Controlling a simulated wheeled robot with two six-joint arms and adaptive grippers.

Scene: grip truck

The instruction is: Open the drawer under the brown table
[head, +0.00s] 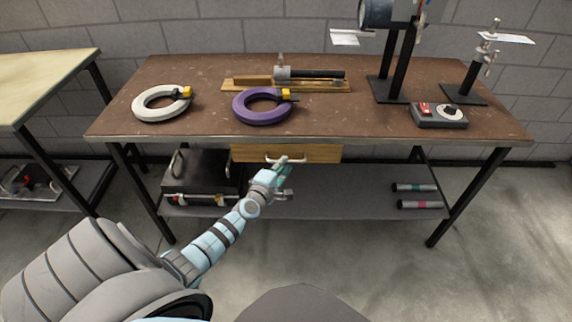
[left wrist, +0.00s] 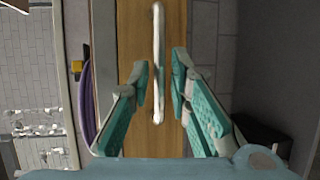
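The brown table (head: 200,88) stands ahead in the head view, with a wooden drawer (head: 319,152) under its front edge. The drawer front looks about level with the table's edge. A pale bar handle (head: 272,160) runs along the drawer front. My left gripper (head: 285,178) is just in front of the drawer, near the handle. In the left wrist view the drawer (left wrist: 176,20) and handle (left wrist: 158,60) appear upright. The open fingers (left wrist: 160,88) of my left gripper stand on both sides of the handle's end. I cannot tell whether they touch it. My right gripper is not in view.
A white ring (head: 144,108) and a purple ring (head: 250,115) lie on the tabletop. A black case (head: 195,180) and dark cylinders (head: 415,188) rest on the lower shelf (head: 340,190). A grey control box (head: 438,118) sits at the right. Floor at the right is clear.

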